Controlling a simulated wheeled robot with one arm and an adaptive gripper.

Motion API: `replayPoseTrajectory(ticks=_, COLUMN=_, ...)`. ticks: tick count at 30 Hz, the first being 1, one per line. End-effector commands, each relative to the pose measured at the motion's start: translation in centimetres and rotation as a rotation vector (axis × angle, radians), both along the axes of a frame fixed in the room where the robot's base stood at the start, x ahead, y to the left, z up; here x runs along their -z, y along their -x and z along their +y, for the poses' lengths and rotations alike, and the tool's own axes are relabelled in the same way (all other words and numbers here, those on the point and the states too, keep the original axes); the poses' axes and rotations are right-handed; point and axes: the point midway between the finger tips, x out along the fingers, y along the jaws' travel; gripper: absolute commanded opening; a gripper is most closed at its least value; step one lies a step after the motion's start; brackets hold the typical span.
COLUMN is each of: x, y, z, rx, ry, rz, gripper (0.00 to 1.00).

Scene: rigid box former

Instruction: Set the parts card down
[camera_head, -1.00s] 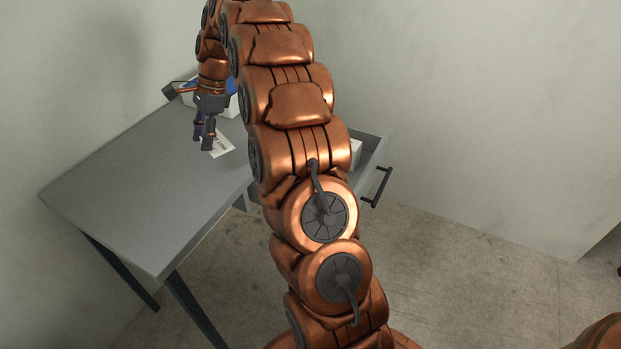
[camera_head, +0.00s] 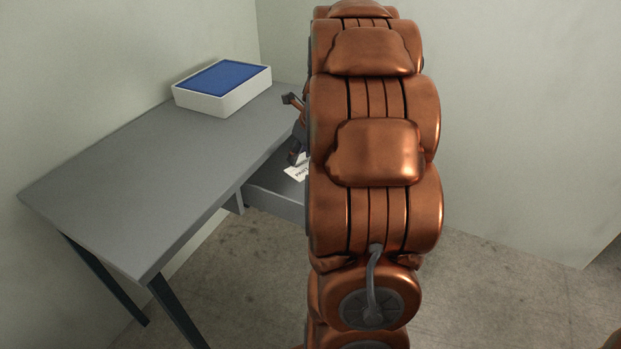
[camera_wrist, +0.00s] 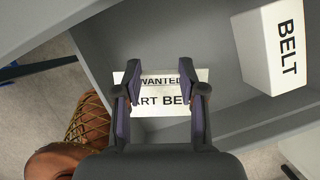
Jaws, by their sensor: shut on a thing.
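My gripper (camera_wrist: 160,72) is shut on the parts card (camera_wrist: 160,101), a white card with black print reading "WANTED" and "...ART BE...". Its fingers cover the left and right parts of the print. In the wrist view the card is over the grey inside of the open drawer (camera_wrist: 115,42); I cannot tell how far above the drawer floor it is. In the head view the card (camera_head: 297,173) shows at the table's right side, and my gripper (camera_head: 295,155) is partly hidden behind my arm.
A white box marked BELT (camera_wrist: 271,46) stands in the drawer, right of the card in the wrist view. A white tray with a blue inside (camera_head: 222,97) stands at the table's back. The grey tabletop (camera_head: 130,185) is otherwise clear.

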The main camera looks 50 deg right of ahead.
Motion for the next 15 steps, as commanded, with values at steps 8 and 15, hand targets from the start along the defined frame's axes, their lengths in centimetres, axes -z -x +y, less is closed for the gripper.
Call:
replayPoseTrajectory(ticks=8, x=2.0, y=1.1, z=-0.2, rx=0.058, ry=-0.005, rz=0.003, gripper=0.27)
replayPoseTrajectory(ticks=15, x=6.0, y=1.1, z=-0.1, rx=0.055, ry=-0.006, rz=0.005, gripper=0.27)
